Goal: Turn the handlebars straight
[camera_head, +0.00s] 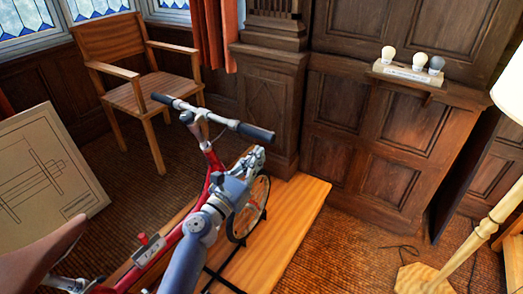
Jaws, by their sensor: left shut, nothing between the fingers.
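The red bicycle (165,248) stands in the lower middle, with its brown saddle (40,254) at the lower left. Its handlebars (219,120) slant across the picture, with one dark grip (163,98) at the upper left and the other dark grip (257,133) lower right. The front wheel (264,197) shows partly behind my left arm; its exact angle to the frame is hard to tell. My left gripper (256,153) is shut and empty, just below the right-hand grip in the picture. Contact with the grip cannot be told. My right gripper is out of view.
The bicycle is on a wooden platform (293,213). A wooden armchair (150,92) stands behind at left, and a drawing board (50,168) leans at far left. A panelled wall with a bulb shelf (408,76) is behind. A lamp (465,250) stands right; carpet before it is mostly clear.

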